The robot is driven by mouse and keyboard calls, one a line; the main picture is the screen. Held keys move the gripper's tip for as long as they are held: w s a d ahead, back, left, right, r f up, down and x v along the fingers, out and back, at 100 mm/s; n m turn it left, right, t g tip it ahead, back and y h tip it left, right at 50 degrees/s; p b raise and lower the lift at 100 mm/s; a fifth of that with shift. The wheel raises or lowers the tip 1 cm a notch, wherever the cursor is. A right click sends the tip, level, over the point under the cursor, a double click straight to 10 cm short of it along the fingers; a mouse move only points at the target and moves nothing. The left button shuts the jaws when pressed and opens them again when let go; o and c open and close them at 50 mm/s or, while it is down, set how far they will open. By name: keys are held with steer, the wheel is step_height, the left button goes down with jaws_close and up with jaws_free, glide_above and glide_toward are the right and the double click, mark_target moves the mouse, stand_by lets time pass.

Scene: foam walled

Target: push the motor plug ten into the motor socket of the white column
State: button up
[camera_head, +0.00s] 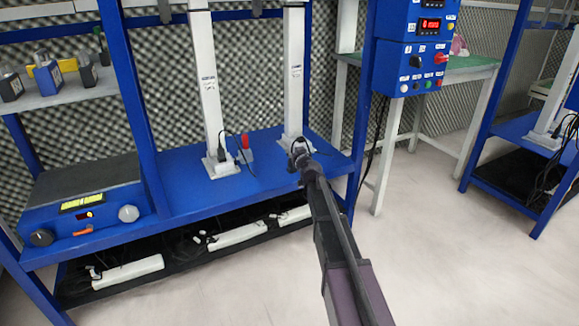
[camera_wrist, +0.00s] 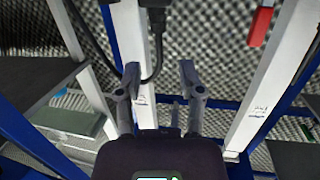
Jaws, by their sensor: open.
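The white column (camera_head: 294,75) stands upright on the blue bench, the right one of two. In the wrist view it appears inverted (camera_wrist: 142,50), rising between my gripper's fingers. A black plug (camera_wrist: 155,12) with a black cable sits at the column's base end, beyond the fingertips at the top of that view. I cannot tell how far it is seated, and its socket is hidden. My gripper (camera_head: 299,148) is at the foot of this column and hides much of it. In the wrist view my gripper (camera_wrist: 160,72) is open, its fingers apart with nothing clamped.
A second white column (camera_head: 207,90) stands left, with a black cable and a red part (camera_head: 245,142) beside it. A blue control box (camera_head: 412,60) hangs to the right. A blue-grey device (camera_head: 90,205) sits at the bench's left. Floor to the right is clear.

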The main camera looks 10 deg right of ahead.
steer(key=shift+x, duration=1.5)
jaws_close()
